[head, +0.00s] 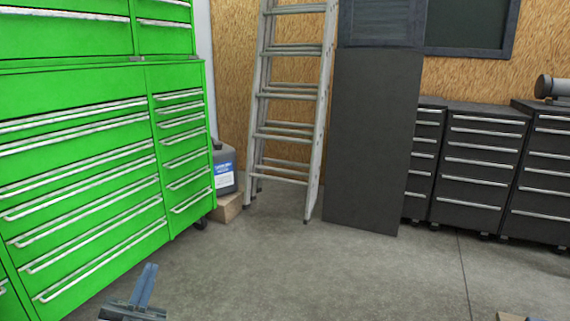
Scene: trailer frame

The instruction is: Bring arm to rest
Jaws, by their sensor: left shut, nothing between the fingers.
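My left gripper (149,272) shows at the bottom left of the head view, low in front of the green tool cabinet. Its two blue-grey fingers are together, with nothing between them. Only the fingers and a dark part of the gripper body show; the rest of the arm is below the picture. My right gripper is not in view.
A green tool cabinet (75,160) fills the left side. A ladder (290,95) leans at the back wall beside a dark panel (370,145). Dark drawer cabinets (480,165) stand at the right. The grey concrete floor (320,265) in the middle is clear.

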